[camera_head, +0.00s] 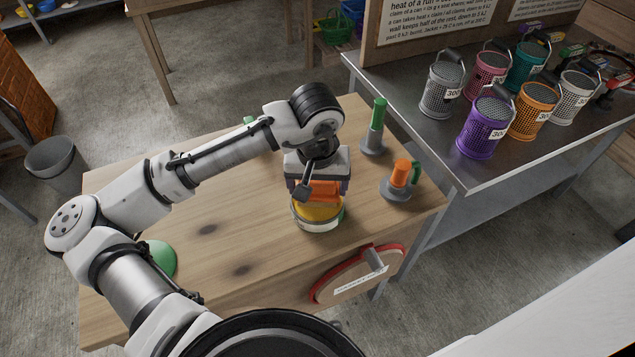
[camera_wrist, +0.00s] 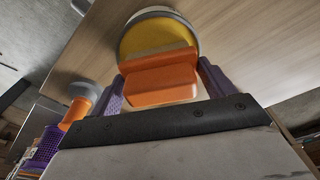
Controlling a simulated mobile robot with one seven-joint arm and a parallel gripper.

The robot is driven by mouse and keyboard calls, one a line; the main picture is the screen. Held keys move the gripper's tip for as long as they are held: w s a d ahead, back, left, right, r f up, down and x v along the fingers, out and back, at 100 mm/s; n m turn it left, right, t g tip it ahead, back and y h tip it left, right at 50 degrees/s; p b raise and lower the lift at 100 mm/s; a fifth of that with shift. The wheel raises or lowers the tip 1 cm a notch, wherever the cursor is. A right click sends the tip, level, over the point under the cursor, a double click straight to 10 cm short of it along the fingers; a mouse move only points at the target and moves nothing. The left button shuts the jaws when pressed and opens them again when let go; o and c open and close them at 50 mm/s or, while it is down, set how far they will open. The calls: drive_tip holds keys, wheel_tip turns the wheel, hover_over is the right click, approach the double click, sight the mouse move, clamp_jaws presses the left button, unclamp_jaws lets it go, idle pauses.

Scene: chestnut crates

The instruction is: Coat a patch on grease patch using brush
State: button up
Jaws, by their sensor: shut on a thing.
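My gripper (camera_head: 320,192) points down over the right part of the wooden table. Its purple fingers are shut on an orange block, seemingly the brush (camera_wrist: 160,82). The block sits over a round, pale-rimmed dish (camera_head: 318,226) with a yellow inside, which also shows in the wrist view (camera_wrist: 150,14). The brush's lower end is hidden, so I cannot tell whether it touches the yellow. No patch is clearly marked as the grease patch. Two dark smudges (camera_head: 207,230) (camera_head: 242,270) show on the bare wood.
A green-handled tool (camera_head: 376,125) and an orange-and-green one (camera_head: 401,178) stand on grey bases at the table's right. A green dome (camera_head: 160,258) is at the left. A red-rimmed disc (camera_head: 350,278) is at the front edge. Several mesh canisters stand on the metal bench (camera_head: 480,185).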

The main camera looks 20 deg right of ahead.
wheel_tip(320, 180, up, 7)
drive_tip(key=p, duration=0.6)
drive_tip(key=shift+p, duration=0.35)
drive_tip(key=shift+f, duration=0.1)
idle(0.4)
